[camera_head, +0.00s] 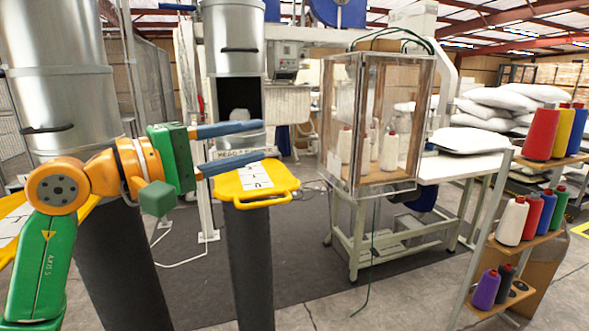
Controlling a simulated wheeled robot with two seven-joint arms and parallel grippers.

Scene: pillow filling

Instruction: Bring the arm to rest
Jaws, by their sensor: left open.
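My left arm (60,188) comes in from the left, with green and orange links. My left gripper (236,146) points right with its two blue fingers apart and nothing between them. It appears in front of a metal cylinder and above a yellow-rimmed platform (258,201) on a dark column. I cannot tell how far the fingers are from the platform. My right gripper is not in view.
A clear-walled cabinet (374,125) with white spools stands on a table frame at centre right. A rack (526,240) of coloured thread cones stands at the right. White pillows (475,140) lie behind. Metal cylinders (234,60) stand at the left. Open floor (310,290) lies centre front.

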